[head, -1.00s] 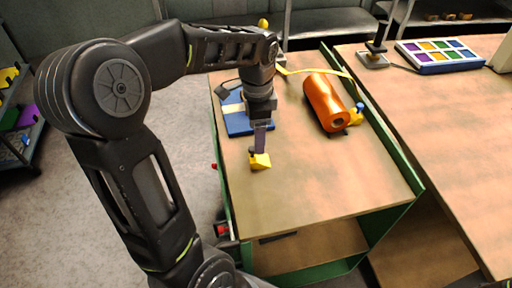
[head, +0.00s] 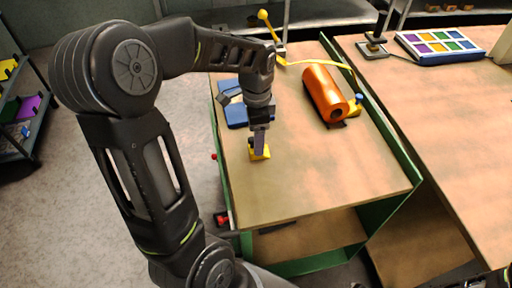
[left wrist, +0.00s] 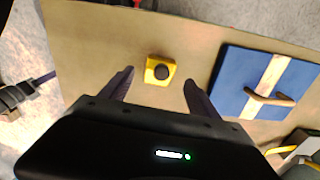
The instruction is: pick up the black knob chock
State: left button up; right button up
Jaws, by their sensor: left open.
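The black knob chock (head: 259,154) is a small yellow block with a round black knob, standing on the tan bench top. In the left wrist view the chock (left wrist: 154,78) lies between and just beyond my fingertips. My left gripper (head: 260,148) points down over it, and its fingers partly hide the chock in the head view. In the left wrist view my left gripper (left wrist: 159,77) is open, with one finger on each side of the chock and bare bench between. I see no grip on it. My right gripper is out of view.
A blue board (head: 236,115) with a pale strip and handle lies behind the chock. An orange roll (head: 322,90) lies to the right, beside a yellow piece with a blue knob (head: 358,99). A green edge (head: 375,120) bounds the bench. The front bench top is clear.

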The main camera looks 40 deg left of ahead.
pick_arm(q)
notch_tip(320, 180, down, 4)
jog(key=shift+r, duration=0.2)
jog(key=shift+c, duration=0.3)
jog(key=c, duration=1.4)
jog(key=shift+r, duration=0.2)
jog(key=shift+c, duration=0.2)
notch_tip(320, 180, up, 10)
jog(key=shift+f+b, duration=0.1)
jog(key=shift+b, duration=0.2)
